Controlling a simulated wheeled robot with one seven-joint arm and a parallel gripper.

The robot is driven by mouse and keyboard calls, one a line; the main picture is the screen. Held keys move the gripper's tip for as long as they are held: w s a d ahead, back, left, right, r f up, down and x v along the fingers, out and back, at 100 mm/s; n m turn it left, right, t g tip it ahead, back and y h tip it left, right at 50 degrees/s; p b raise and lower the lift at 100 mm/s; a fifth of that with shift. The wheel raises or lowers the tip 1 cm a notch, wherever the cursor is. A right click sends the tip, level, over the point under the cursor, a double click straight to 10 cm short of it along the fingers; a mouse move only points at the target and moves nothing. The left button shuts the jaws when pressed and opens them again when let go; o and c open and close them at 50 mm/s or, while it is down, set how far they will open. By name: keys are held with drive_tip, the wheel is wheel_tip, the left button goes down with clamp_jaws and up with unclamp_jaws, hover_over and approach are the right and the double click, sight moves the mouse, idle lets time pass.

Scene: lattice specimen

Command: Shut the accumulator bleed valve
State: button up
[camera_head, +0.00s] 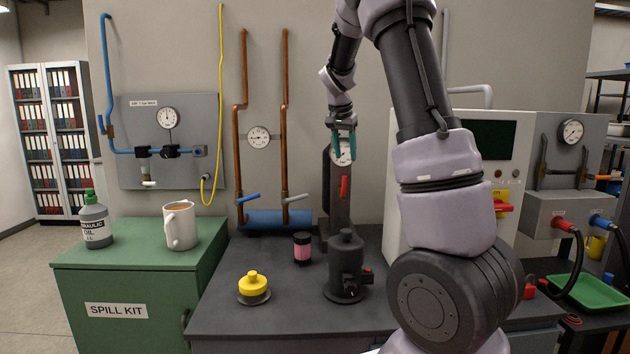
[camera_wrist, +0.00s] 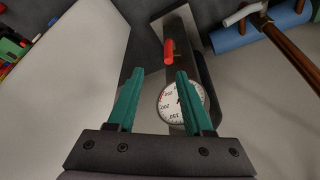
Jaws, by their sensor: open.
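A dark grey upright column (camera_head: 340,210) stands on the bench and carries a round gauge (camera_head: 347,158) and a red lever handle (camera_head: 344,187) below it. The red handle looks upright, in line with the column. My gripper (camera_head: 343,158) is open and empty at the gauge's height, in front of the column. In the wrist view, the teal fingers (camera_wrist: 160,72) point towards the red handle (camera_wrist: 169,50), which is beyond the tips and apart from them. The gauge (camera_wrist: 181,108) is partly hidden by the right finger. No label shows which valve is the accumulator bleed.
Left of the column, copper pipes with a blue lever (camera_head: 248,197) and a pale lever (camera_head: 295,198) meet a blue cylinder (camera_head: 275,220). A pink-labelled jar (camera_head: 302,248), a dark fitting (camera_head: 346,262) and a yellow-topped part (camera_head: 253,285) stand on the bench. A white cabinet (camera_head: 510,150) stands right.

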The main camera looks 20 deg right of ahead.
sight(344, 176)
drive_tip(key=x, duration=0.4)
drive_tip(key=w+x, duration=0.1)
drive_tip(key=x, duration=0.6)
drive_tip(key=shift+w+a+f, duration=0.2)
drive_tip(key=shift+w+a, duration=0.05)
drive_tip(key=shift+a, duration=0.05)
clamp_jaws()
idle(1.0)
